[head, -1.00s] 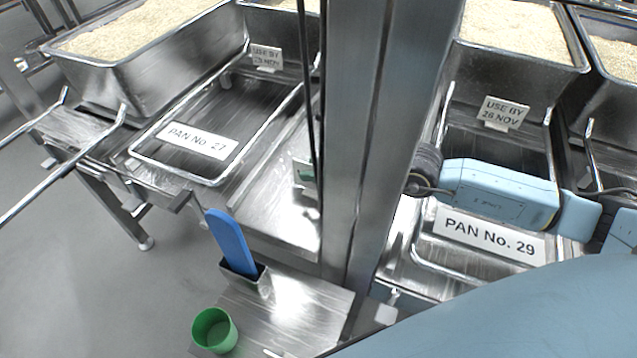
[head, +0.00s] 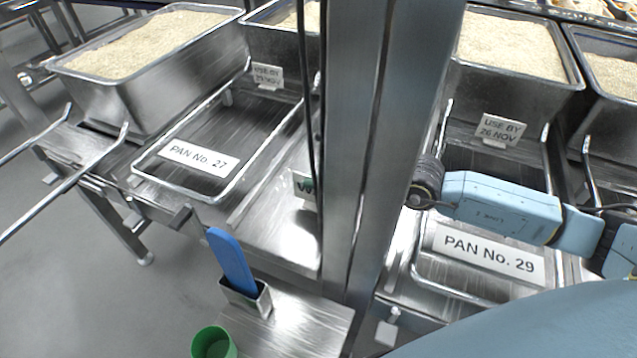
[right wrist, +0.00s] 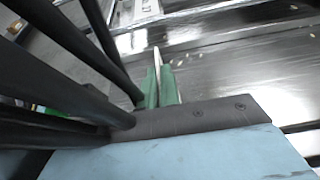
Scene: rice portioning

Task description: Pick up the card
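A small pale card (head: 304,188) with a dark letter "W" shows at the left edge of my column in the head view; the rest of it is hidden. In the right wrist view the card (right wrist: 157,58) is a thin white edge between two green fingertips. My right gripper (right wrist: 161,82) is shut on it, above a shiny metal surface. In the head view that gripper is mostly hidden behind my column. My left gripper is not in view.
Signs read PAN No. 27 (head: 199,159), PAN No. 29 (head: 488,252) and USE BY 26 NOV (head: 501,130). Rice-filled pans (head: 130,98) stand behind. A blue paddle (head: 231,262) stands in a metal holder (head: 247,298), with a green cup (head: 212,345) in front.

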